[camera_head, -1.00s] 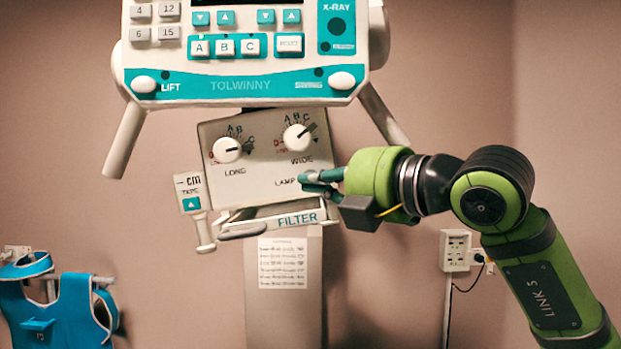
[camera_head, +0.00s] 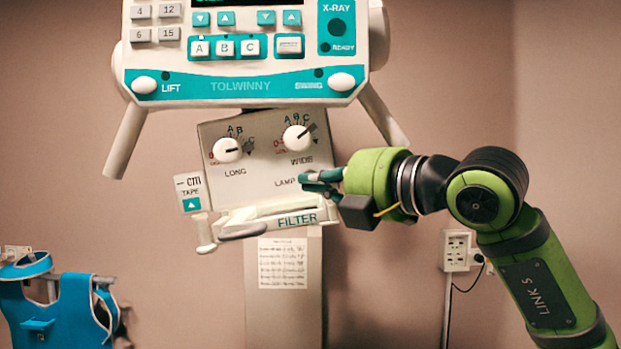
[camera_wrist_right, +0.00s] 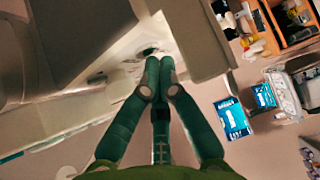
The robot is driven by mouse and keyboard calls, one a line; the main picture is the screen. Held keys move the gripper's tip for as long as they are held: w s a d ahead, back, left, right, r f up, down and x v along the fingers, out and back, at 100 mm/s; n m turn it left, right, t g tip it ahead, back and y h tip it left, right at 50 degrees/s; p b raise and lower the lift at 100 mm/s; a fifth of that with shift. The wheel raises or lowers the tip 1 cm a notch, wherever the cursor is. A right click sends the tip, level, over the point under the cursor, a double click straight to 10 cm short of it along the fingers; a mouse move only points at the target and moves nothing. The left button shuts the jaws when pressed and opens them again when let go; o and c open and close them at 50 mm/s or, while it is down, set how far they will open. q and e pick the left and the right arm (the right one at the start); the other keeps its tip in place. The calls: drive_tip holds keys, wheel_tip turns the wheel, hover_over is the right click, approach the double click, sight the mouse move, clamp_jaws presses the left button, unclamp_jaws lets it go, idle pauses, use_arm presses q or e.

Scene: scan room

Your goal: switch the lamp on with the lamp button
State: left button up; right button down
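The control box (camera_head: 224,178) with two dials hangs under the white and teal console in the head view. The word LAMP (camera_head: 285,183) is printed low on its face. My right gripper (camera_head: 306,179) comes in from the right, its fingertips at the box face just beside that word. The lamp button cannot be made out in the head view; the fingers cover that spot. In the right wrist view the two green fingers (camera_wrist_right: 160,66) are together with nothing seen between them. A small dark spot (camera_wrist_right: 149,51) shows at their tips. My left gripper is not in view.
The console (camera_head: 240,86) and its handles are above the box. The filter tray (camera_head: 297,219) and a grey handle (camera_head: 241,232) stick out below. A blue apron (camera_head: 68,310) hangs at the lower left.

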drive_tip(key=shift+s+f+b, duration=0.15)
drive_tip(key=shift+s+b, duration=0.35)
drive_tip(key=shift+b, duration=0.2)
drive_tip(key=shift+s, duration=0.3)
drive_tip(key=s+b, duration=0.3)
drive_tip(key=s, duration=0.2)
drive_tip(key=shift+b, duration=0.4)
